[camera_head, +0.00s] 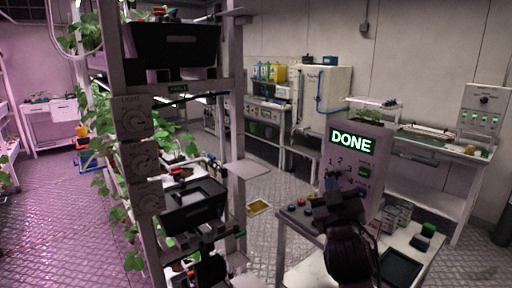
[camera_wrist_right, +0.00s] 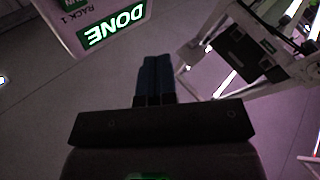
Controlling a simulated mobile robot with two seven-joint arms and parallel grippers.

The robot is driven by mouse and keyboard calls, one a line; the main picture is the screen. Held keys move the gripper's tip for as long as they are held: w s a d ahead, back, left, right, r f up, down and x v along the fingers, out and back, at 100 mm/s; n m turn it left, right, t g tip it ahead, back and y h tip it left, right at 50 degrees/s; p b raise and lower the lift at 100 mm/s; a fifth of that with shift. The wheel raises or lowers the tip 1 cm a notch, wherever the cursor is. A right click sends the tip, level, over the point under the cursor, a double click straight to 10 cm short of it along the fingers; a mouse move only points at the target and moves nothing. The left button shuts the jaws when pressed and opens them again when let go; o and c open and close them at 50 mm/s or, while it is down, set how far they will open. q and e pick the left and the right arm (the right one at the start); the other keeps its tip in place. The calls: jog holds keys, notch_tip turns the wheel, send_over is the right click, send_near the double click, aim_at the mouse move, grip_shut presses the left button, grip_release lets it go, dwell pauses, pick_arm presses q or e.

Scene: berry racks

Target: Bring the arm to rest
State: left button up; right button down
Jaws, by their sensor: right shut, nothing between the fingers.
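My right arm comes up from the bottom in the head view, and its gripper (camera_head: 332,183) is in front of the white control box (camera_head: 372,150) with the lit "DONE" screen. In the right wrist view the two blue fingers (camera_wrist_right: 156,72) are together, with nothing between them. The control box (camera_wrist_right: 77,20) also shows there at the upper left, its screen upside down. I cannot tell from the head view how far the fingertips are from the box.
A white plant rack (camera_head: 135,180) with black trays (camera_head: 192,207) stands at the left. A small table (camera_head: 300,225) under the box holds coloured buttons and a black tray (camera_head: 401,266). Benches line the back wall. The floor (camera_head: 262,188) between rack and table is mostly open.

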jog(key=s+d+f+m+g+y, duration=0.1)
jog(key=s+d+f, duration=0.15)
jog(key=f, duration=0.45)
jog(key=s+d+f+g, duration=0.1)
jog(key=s+f+g, duration=0.15)
jog(key=f, duration=0.55)
jog(key=s+d+f+m+g+y, duration=0.1)
jog(key=s+f, duration=0.2)
jog(key=f, duration=0.4)
jog(key=s+d+f+g, duration=0.2)
jog(key=s+d+f, duration=0.1)
jog(key=s+f, duration=0.6)
jog(key=s+d+f+m+g+h, duration=0.1)
jog(key=s+d+f+g, duration=0.2)
jog(key=s+f, duration=0.6)
jog(key=shift+s+d+f, duration=0.2)
jog(key=shift+s+d, duration=0.1)
jog(key=shift+s, duration=0.7)
